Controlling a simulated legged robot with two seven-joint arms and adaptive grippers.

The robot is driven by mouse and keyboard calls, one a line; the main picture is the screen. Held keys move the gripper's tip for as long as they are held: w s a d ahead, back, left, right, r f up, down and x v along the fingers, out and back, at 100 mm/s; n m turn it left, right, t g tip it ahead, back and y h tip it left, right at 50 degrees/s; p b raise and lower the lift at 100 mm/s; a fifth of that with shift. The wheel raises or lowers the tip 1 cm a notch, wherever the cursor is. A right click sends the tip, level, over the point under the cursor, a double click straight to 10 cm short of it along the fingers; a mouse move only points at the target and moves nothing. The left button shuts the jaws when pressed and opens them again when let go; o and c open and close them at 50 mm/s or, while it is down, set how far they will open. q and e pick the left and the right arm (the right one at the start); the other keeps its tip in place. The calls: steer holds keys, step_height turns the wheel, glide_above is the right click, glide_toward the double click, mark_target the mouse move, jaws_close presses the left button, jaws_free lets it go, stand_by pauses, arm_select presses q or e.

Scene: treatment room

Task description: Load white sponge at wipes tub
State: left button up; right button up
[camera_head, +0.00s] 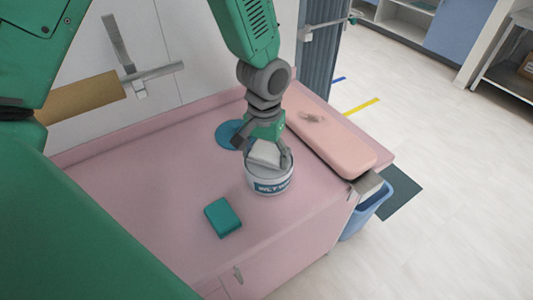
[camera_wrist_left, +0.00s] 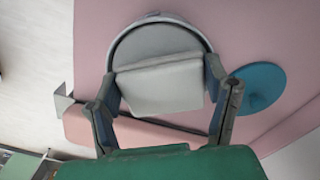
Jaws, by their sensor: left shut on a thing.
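The white sponge (camera_wrist_left: 162,86) is a pale block between the fingers of my left gripper (camera_wrist_left: 161,93) in the left wrist view. In the head view, my left gripper (camera_head: 266,156) is shut on the sponge (camera_head: 264,153) at the mouth of the wipes tub. The wipes tub (camera_head: 270,184) is a round white tub with a blue label, upright on the pink counter. Its rim (camera_wrist_left: 157,20) shows around the sponge in the left wrist view. How deep the sponge sits is hard to tell. My right gripper is not in view.
A teal block (camera_head: 223,217) lies on the pink counter (camera_head: 150,180), left of the tub. A blue disc (camera_head: 229,133) lies behind the tub. A pink pad (camera_head: 335,140) lies to the right. A blue bin (camera_head: 366,210) stands below the counter's right edge.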

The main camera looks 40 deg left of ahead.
mark_target(266, 155)
arm_select(q)
steer(key=shift+d+f, duration=0.15)
steer(key=shift+f, duration=0.15)
steer(key=shift+s+f, duration=0.1)
stand_by(1.9)
step_height(266, 155, up, 2)
steer(key=shift+p, duration=1.15)
step_height(266, 155, up, 5)
steer(key=p, duration=0.5)
